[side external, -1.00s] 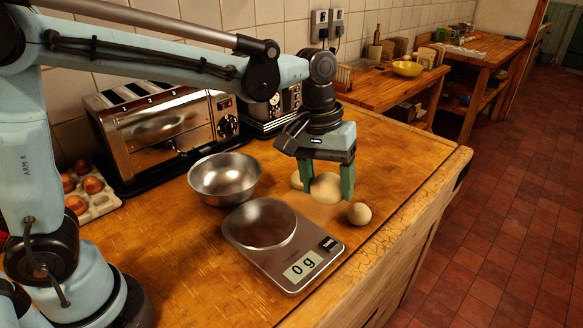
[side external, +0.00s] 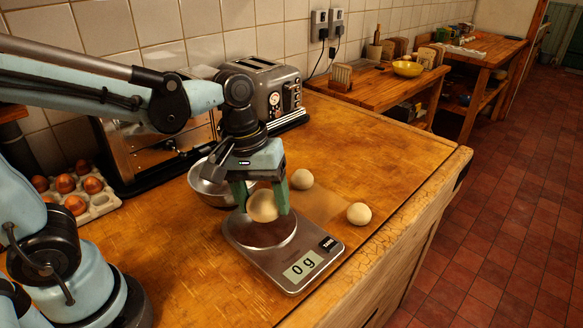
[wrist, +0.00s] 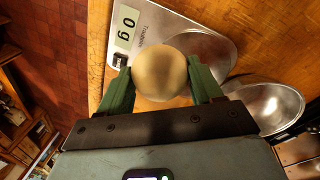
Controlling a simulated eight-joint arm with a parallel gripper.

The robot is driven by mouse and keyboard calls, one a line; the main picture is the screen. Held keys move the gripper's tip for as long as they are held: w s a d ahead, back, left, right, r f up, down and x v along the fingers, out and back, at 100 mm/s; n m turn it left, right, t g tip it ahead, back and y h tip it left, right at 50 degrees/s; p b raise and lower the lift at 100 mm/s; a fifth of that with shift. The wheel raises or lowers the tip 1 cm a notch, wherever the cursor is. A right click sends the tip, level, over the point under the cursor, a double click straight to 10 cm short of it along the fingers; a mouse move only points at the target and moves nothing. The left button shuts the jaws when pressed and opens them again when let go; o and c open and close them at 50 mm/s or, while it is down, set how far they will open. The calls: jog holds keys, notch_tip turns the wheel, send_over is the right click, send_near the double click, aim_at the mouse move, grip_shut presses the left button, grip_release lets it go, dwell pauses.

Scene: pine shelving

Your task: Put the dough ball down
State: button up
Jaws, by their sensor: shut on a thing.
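My gripper (side external: 264,203) is shut on a pale dough ball (side external: 262,206), its green fingers on either side of it. The ball also shows between the fingers in the wrist view (wrist: 160,73). Gripper and ball are over the round metal plate of the kitchen scale (side external: 289,245). The scale's display (side external: 302,267) reads 0 g. Whether the ball touches the plate is hard to tell. Two other dough balls lie on the wooden counter, one behind the gripper (side external: 302,179) and one to the right (side external: 359,214).
A metal bowl (side external: 207,190) stands just behind and left of the scale, close to my gripper. Toasters (side external: 268,92) stand along the tiled wall. An egg tray (side external: 98,205) is at the left. The counter right of the toasters is mostly clear.

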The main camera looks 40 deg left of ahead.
jog(key=w+a+f, duration=0.1)
jog(key=a, duration=0.1)
jog(key=w+a+f, duration=0.1)
jog(key=a+f, duration=0.1)
jog(key=w+a+f, duration=0.1)
jog(key=a, duration=0.1)
jog(key=shift+w+f, duration=0.15)
jog(key=shift+w, duration=0.25)
jog(key=shift+f, duration=2.05)
jog(key=shift+f, duration=0.15)
jog(key=o, duration=0.7)
jog(key=shift+a, duration=0.1)
notch_tip(320, 180, up, 12)
jog(key=s+a, duration=0.1)
jog(key=a, duration=0.1)
jog(key=shift+s+d+f+m+t+y, duration=0.25)
jog(key=shift+s+m+t, duration=0.4)
jog(key=shift+m+t, duration=0.4)
jog(key=shift+s+d+f+m+t+y, duration=0.1)
jog(key=shift+s+d+m+t+y, duration=0.15)
jog(key=shift+s+m+t, duration=0.6)
jog(key=shift+s+d+f+m+t+y, duration=0.2)
jog(key=shift+s+m+t+y, duration=0.15)
jog(key=shift+m+t, duration=0.9)
